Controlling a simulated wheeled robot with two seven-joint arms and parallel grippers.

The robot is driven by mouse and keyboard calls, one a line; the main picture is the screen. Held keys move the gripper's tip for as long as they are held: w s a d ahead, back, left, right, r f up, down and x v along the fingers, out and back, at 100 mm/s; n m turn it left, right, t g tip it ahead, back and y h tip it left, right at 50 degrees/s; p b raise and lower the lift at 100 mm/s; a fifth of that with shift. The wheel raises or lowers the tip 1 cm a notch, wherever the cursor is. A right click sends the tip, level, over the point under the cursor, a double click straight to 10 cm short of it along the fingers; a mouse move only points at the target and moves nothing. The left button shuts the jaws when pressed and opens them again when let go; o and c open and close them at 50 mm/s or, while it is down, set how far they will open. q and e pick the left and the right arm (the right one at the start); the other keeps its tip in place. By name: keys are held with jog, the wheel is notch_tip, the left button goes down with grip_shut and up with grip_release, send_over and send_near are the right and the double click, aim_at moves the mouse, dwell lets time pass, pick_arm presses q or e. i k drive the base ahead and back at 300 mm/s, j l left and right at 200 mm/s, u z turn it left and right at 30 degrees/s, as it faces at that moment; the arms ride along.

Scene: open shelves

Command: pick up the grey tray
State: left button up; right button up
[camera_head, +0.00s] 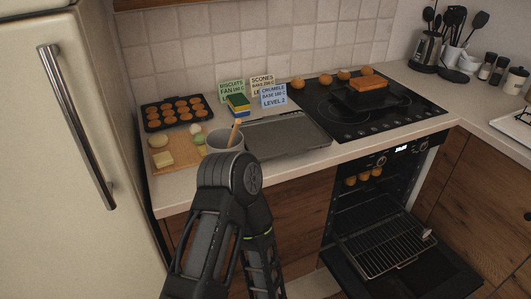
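The grey tray (288,134) lies flat on the counter between the mug and the black cooktop. It is shallow, rectangular and empty. Its left end is close to the mug, and small recipe cards stand behind it. Dark links of my own arm rise from the bottom edge in front of the counter, left of the middle. I cannot make out the fingertips of either gripper in this view.
A wooden board (173,166), a muffin tin (153,121) and a sponge (238,104) are nearby. The cooktop (362,126) holds a pan with a loaf. The oven door (405,270) hangs open below.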

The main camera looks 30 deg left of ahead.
aim_at(274, 136)
jog(key=u, duration=1.35)
jog(key=i+l, duration=0.1)
jog(key=l, duration=2.6)
jog(key=i, duration=0.05)
